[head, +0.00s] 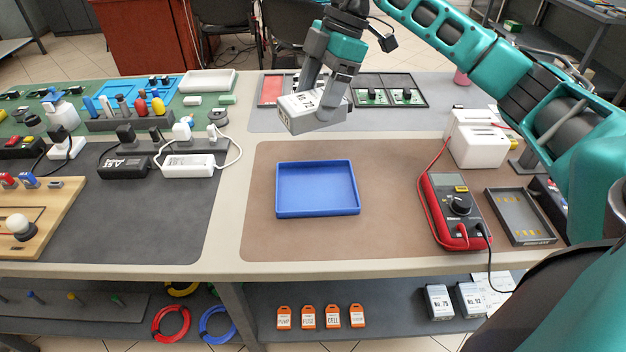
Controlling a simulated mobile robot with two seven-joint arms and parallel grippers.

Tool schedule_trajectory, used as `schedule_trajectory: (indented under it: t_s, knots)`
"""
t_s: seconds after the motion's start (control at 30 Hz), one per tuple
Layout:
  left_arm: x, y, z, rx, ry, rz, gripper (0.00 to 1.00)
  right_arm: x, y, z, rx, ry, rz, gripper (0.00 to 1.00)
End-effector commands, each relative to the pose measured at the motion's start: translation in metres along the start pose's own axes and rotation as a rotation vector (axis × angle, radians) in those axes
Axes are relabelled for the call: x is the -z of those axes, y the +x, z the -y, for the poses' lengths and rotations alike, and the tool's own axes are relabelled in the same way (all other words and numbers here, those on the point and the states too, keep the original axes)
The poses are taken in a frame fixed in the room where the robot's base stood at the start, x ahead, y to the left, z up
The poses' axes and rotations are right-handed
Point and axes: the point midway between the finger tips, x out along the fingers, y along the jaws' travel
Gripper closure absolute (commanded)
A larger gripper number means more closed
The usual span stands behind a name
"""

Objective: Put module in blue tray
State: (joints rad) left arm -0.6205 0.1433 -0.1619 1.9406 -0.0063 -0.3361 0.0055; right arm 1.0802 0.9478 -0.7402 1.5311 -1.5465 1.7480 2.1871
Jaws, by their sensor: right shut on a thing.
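A light grey box-shaped module (307,115) with a printed label on top is held in my right gripper (322,98). The gripper is shut on it, with its fingers pointing down, and the module appears raised above the bench and a little tilted. The blue tray (356,212) lies flat and empty on the brown mat, nearer the front edge than the module. In the picture the module is above the tray, toward the back of the bench. My left gripper is not in view.
A red multimeter (458,208) with leads and a grey tray (518,238) lie right of the blue tray. A white device (477,140) stands behind them. Chargers with cables (188,165) lie on the dark mat at left.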

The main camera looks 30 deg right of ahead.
Motion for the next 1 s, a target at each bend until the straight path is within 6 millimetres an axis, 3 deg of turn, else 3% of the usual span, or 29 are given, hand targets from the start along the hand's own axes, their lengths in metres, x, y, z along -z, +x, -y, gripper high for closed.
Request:
schedule_trajectory:
  t_s: [0.1,0.4,0.77,1.0]
  knots:
    - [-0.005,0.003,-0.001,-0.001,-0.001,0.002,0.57,-0.013,0.032,0.001,0.006,0.003,0.001,0.75]
    - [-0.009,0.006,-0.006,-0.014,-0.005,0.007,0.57,-0.042,0.101,0.001,0.003,0.001,-0.001,0.75]
    - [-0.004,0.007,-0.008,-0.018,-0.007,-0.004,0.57,-0.055,0.133,0.001,0.002,0.000,-0.001,0.75]
    - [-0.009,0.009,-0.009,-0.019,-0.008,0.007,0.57,-0.067,0.163,0.001,0.001,0.001,-0.001,0.75]
